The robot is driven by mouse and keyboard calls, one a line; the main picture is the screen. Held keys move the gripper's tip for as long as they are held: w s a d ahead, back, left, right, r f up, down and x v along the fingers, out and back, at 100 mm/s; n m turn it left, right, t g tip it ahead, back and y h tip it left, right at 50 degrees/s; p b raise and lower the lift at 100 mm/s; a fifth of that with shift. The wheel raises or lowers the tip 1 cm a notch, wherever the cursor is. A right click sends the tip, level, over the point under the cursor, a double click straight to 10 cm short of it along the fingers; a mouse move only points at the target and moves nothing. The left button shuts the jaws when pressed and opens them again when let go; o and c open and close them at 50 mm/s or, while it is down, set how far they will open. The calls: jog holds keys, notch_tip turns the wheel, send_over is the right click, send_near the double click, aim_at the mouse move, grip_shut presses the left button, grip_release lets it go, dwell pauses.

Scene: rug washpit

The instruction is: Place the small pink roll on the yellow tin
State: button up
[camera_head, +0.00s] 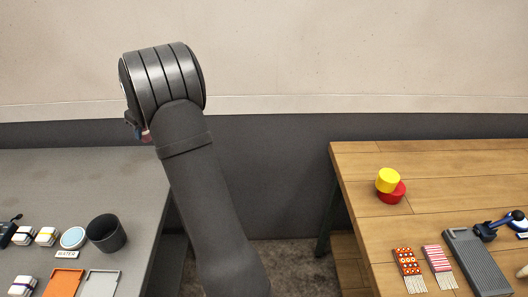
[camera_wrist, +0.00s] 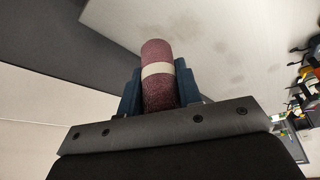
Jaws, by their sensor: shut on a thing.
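My gripper (camera_wrist: 160,90) is shut on the small pink roll (camera_wrist: 158,58), a dusky pink cylinder with a pale band round its middle, seen between the blue fingers in the wrist view. In the head view my gripper (camera_head: 139,131) is raised above the right part of the grey table, mostly hidden behind my wrist; only a bit of the roll (camera_head: 146,136) shows. The yellow tin (camera_head: 388,180) is on the wooden table at the right, on top of a red tin (camera_head: 394,195), a little off its centre. My gripper is far to the left of it.
The grey table (camera_head: 120,180) holds a dark cup (camera_head: 106,233), a round pale dish (camera_head: 73,238), orange and grey trays and banded rolls. The wooden table (camera_head: 460,170) holds two small rugs (camera_head: 409,268) and a grey tray (camera_head: 476,262). A gap separates the tables.

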jog(key=w+d+r+m+t+h, duration=0.1)
jog(key=w+d+r+m, duration=0.15)
jog(key=d, duration=1.55)
jog(key=w+d+r+m+t, duration=0.1)
jog(key=w+d+m, duration=0.2)
jog(key=d, duration=1.4)
jog(key=s+d+r+m+h, duration=0.15)
jog(key=s+d, duration=0.25)
jog(key=d, duration=0.8)
jog(key=s+d+m, duration=0.2)
jog(key=s+d, duration=0.1)
jog(key=d, duration=0.8)
jog(key=s+d+r+m+h, duration=0.25)
jog(key=s+d+m, duration=0.25)
jog(key=s+d, duration=1.9)
send_near(388, 170)
jog(key=shift+w+d+f+y, duration=0.2)
jog(key=shift+w+d+y, duration=0.15)
jog(key=shift+w, duration=0.3)
jog(key=shift+f, duration=2)
jog(key=shift+f, duration=0.1)
